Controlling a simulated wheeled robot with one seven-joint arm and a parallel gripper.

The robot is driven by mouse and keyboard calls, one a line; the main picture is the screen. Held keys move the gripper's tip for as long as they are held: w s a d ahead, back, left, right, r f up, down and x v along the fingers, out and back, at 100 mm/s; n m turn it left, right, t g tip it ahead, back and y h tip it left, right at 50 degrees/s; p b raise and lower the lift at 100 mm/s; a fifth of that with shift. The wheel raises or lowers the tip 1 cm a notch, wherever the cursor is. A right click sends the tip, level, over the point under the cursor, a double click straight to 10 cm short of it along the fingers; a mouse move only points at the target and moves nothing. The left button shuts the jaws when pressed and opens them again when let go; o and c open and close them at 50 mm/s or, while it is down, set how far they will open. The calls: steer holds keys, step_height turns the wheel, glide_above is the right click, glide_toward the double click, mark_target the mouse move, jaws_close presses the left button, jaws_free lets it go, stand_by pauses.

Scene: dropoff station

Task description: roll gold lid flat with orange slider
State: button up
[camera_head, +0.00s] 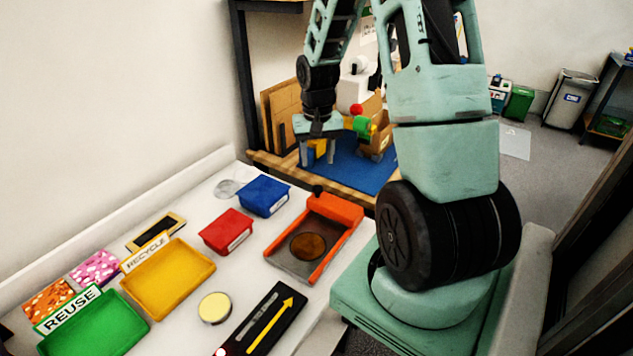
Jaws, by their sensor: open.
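A dark bronze-gold round lid (308,247) lies on the grey bed of an orange-framed slider device on the white counter. The orange slider (336,209) is a crossbar at the device's far end, with a black knob (318,190) at its left. The lid lies on the near side of this bar, apart from it. My gripper (318,158) is open, points down and looks empty. In the picture it is above the slider, over the blue mat beyond the counter.
Red (226,231) and blue (264,196) boxes stand left of the device. Yellow (168,278) and green (95,328) trays, a pale yellow-topped round container (214,307) and a black panel with a yellow arrow (262,322) are nearer. A blue mat (350,168) lies behind.

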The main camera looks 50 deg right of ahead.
mark_target(318, 187)
step_height(318, 187, down, 9)
steer(key=shift+f+p, duration=0.1)
steer(key=shift+p, duration=0.5)
steer(key=shift+c, duration=0.3)
